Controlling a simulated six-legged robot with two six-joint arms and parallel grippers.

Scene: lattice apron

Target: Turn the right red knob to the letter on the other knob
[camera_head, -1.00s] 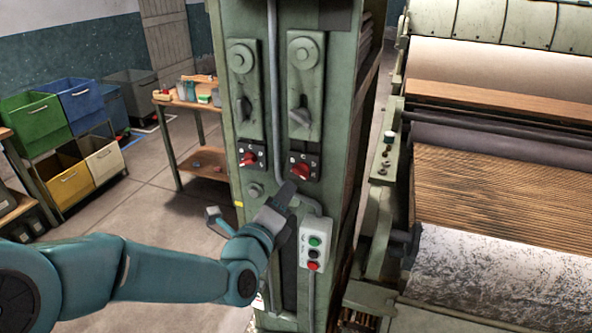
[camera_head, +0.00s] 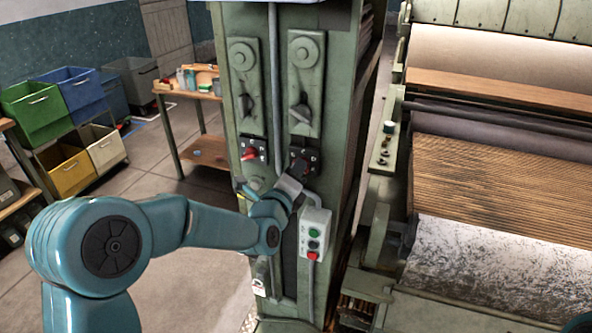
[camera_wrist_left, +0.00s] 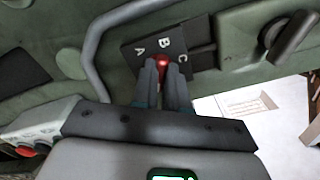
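The right red knob sits on a dark plate (camera_head: 312,160) on the green machine column. My left gripper (camera_head: 297,170) is in front of it and hides most of it in the head view. In the left wrist view the red knob (camera_wrist_left: 161,63) shows between the two close-set fingertips (camera_wrist_left: 163,70), with letters A, B and C around it. Whether the fingers press on it is unclear, and its pointer is hidden. The left red knob (camera_head: 250,154) is in plain sight on its own plate; its handle is tilted, its letter too small to read. My right gripper is not in view.
A push-button box (camera_head: 314,236) hangs just below and right of the gripper. A grey conduit (camera_head: 273,100) runs down the column between the knobs. Rollers fill the right side.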

